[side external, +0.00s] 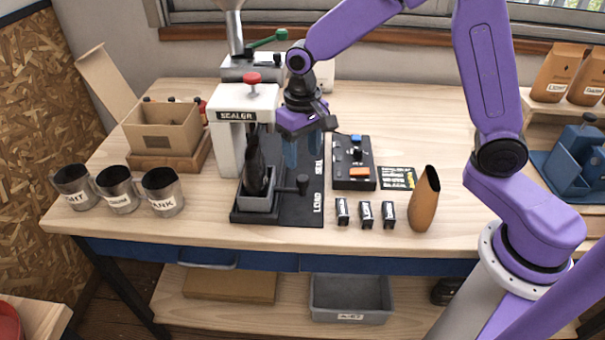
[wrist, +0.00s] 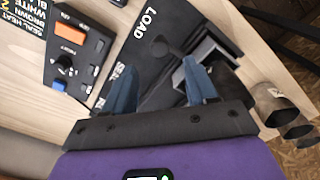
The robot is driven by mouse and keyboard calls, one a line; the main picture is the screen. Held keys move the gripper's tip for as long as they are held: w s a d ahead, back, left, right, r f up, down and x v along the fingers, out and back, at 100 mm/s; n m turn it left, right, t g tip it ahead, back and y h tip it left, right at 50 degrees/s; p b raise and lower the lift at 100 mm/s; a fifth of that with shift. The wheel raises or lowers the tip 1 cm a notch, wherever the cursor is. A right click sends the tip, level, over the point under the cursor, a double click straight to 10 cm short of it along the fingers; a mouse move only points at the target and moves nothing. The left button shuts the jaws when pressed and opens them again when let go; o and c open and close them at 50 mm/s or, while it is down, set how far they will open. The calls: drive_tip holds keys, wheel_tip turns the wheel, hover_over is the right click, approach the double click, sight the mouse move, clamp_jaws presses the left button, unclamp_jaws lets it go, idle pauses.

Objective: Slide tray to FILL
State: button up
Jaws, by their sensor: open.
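A grey tray (side external: 258,202) sits at the front, LOAD end of a black slide base (side external: 290,217) marked LOAD and SEAL; no FILL marking is readable. A dark upright bag (side external: 256,165) stands in the tray. A black knob handle (side external: 303,184) sticks out on the tray's right side. It seems to show as a dark round shape (wrist: 161,47) in the wrist view. My gripper (side external: 303,155) points down above the base, behind the knob and right of the sealer. Its blue fingers (wrist: 160,88) are apart with nothing held between them. The tray is partly hidden in the wrist view.
The white sealer (side external: 230,150) with a red knob stands close left of my gripper. A hopper (side external: 235,30) and green lever (side external: 268,38) are behind. A control box (side external: 352,165), small labelled blocks (side external: 365,213) and an orange-brown bag (side external: 426,200) are right. Metal cups (side external: 120,192) stand left.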

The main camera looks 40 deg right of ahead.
sight(302, 178)
wheel_tip(302, 178, down, 7)
drive_tip(key=shift+f, duration=0.1)
idle(0.4)
clamp_jaws()
